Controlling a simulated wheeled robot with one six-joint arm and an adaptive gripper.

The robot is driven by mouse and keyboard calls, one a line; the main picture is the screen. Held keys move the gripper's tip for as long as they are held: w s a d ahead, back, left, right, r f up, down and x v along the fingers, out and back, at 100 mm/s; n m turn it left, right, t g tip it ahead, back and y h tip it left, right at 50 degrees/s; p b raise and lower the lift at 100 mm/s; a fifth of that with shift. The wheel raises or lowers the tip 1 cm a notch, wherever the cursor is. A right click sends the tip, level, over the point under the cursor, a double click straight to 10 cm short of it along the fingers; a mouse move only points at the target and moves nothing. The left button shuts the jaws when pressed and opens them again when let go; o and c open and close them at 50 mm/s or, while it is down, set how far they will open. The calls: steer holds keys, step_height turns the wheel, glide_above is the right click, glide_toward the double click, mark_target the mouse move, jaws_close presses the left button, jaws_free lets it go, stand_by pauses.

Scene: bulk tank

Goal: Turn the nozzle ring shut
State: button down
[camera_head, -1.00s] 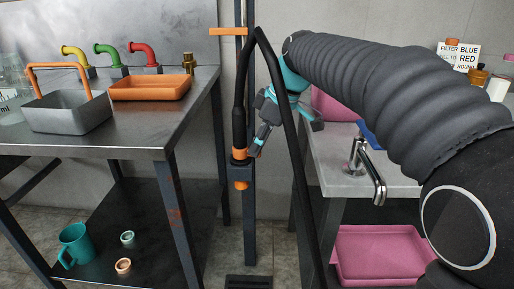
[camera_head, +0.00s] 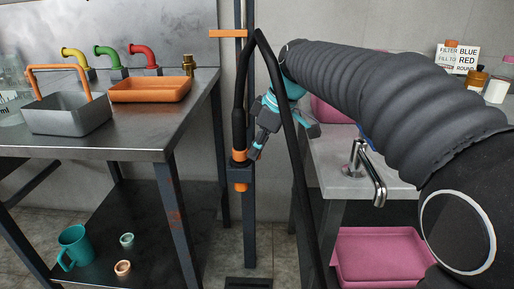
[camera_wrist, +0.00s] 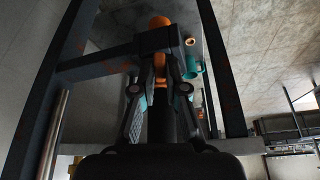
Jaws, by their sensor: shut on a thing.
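The nozzle hangs in a dark holder on the post, at the end of a black hose (camera_head: 239,120). Its orange nozzle ring (camera_head: 239,156) shows just above the holder, and an orange tip (camera_head: 241,187) shows below it. My gripper (camera_head: 254,153) reaches down to the ring from the right. In the wrist view my gripper (camera_wrist: 160,78) has a finger on each side of the orange ring (camera_wrist: 160,64) and is shut on it. The finger contacts are partly hidden in shadow.
The black hose loops up beside my wrist. A steel table (camera_head: 150,140) with an orange tray (camera_head: 150,89) and a grey basket (camera_head: 66,114) stands left. A counter (camera_head: 335,178) with a tap (camera_head: 368,170) stands right. A teal mug (camera_head: 75,245) sits on the lower shelf.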

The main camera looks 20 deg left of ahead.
steer(key=shift+s, duration=0.1)
steer(key=m, duration=0.1)
steer(key=s+m+t, duration=0.1)
steer(key=m, duration=0.1)
steer(key=shift+a, duration=0.1)
steer(key=m, duration=0.1)
steer(key=s+m+t, duration=0.1)
steer(key=shift+a+m, duration=0.25)
steer(key=shift+m, duration=0.05)
steer(key=m, duration=0.1)
steer(key=m+h, duration=0.1)
steer(key=shift+s+a+m+t, duration=0.3)
steer(key=shift+s+m+t, duration=0.05)
steer(key=shift+m+t, duration=0.05)
steer(key=m, duration=0.2)
steer(key=m+t+h+p, duration=0.1)
steer(key=shift+s+a, duration=0.3)
steer(key=shift+a, duration=0.05)
steer(key=c, duration=1.2)
jaws_free()
